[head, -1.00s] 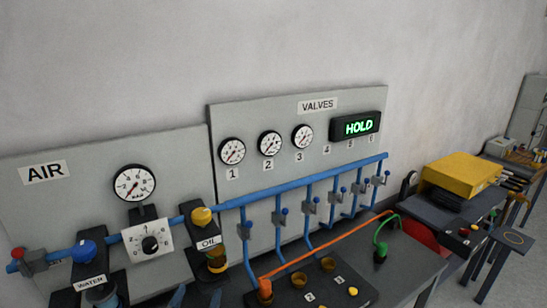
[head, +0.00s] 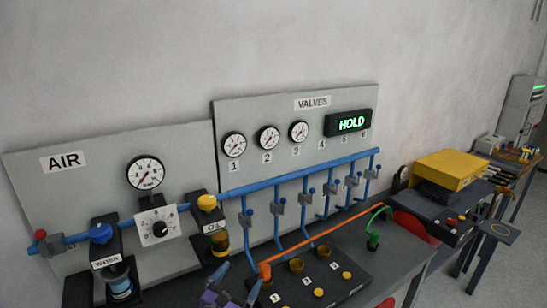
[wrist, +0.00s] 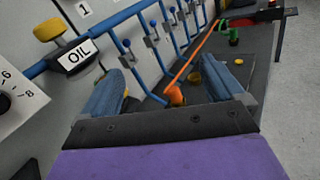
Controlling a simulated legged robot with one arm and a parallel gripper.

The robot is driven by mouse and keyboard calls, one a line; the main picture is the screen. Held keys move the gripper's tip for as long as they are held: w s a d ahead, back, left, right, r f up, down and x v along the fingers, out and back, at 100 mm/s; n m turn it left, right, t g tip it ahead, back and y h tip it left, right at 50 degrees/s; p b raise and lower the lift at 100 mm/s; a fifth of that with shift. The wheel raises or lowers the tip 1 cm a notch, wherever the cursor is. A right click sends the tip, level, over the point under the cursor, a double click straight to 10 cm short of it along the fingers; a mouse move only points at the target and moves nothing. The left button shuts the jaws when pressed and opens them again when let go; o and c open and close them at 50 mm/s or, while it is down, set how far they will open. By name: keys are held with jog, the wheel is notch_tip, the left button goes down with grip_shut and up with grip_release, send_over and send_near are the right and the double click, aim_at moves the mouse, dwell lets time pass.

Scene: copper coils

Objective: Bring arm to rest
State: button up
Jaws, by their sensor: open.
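My gripper shows at the bottom of the head view (head: 228,290), in front of the bench below the OIL unit. In the wrist view its two blue fingers (wrist: 165,95) stand wide apart with nothing held between them. Beyond them are the orange hose fitting (wrist: 176,95) and the blue valve pipes. The black numbered block (head: 325,285) with yellow buttons lies just right of my gripper in the head view. I cannot tell how far my gripper is from the block.
The AIR panel (head: 90,185) and VALVES panel (head: 285,120) stand along the wall, with a lit HOLD display (head: 351,123). A yellow machine (head: 450,168) stands to the right. Grey floor is clear at lower right.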

jog(key=s+d+r+m+g+h, duration=0.25)
jog(key=d+m, duration=0.25)
jog(key=d, duration=0.4)
jog(key=s+d+r+m+g+h, duration=0.1)
jog(key=d+r+m+g+h, duration=0.3)
jog(key=d, duration=0.6)
jog(key=s+d+f+m+g, duration=0.1)
jog(key=s+d+m+g, duration=0.65)
jog(key=s+d, duration=0.35)
jog(key=s+d+f+m+g+y, duration=0.1)
jog(key=s+m+g+y, duration=0.1)
jog(key=s+m+y, duration=0.3)
jog(key=s+d+f+m+g+y, duration=0.1)
jog(key=s+d+f+m+g, duration=0.15)
jog(key=s, duration=0.45)
jog(key=s+a+m+y, duration=0.5)
jog(key=s+a+y, duration=0.2)
jog(key=s+a, duration=0.2)
jog(key=shift+a+r, duration=0.45)
jog(key=shift+a, duration=0.25)
jog(key=shift+y, duration=0.25)
